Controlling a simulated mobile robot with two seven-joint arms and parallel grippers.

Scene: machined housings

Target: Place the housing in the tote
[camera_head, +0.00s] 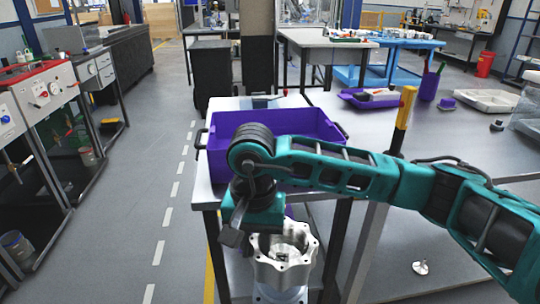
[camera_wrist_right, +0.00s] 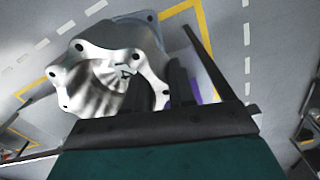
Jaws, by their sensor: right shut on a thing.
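The housing (camera_head: 285,252) is a silver, hollow machined part with a scalloped flange and bolt holes around its open top. My right gripper (camera_head: 250,232) is shut on its rim at the left and holds it roughly upright, in front of the near edge of the table. In the right wrist view the housing (camera_wrist_right: 122,68) fills the upper left, with the dark fingers (camera_wrist_right: 180,84) at its flange. The tote (camera_head: 217,155) is a purple open bin on the table behind my right wrist. The arm hides part of the tote and its inside. My left gripper is not in view.
The grey table (camera_head: 372,130) bears the tote near its left end. A smaller purple bin (camera_head: 368,99), a purple cup (camera_head: 429,86) and a white tray (camera_head: 487,100) stand farther back right. A yellow-topped post (camera_head: 404,115) rises right of the tote. Open floor lies left.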

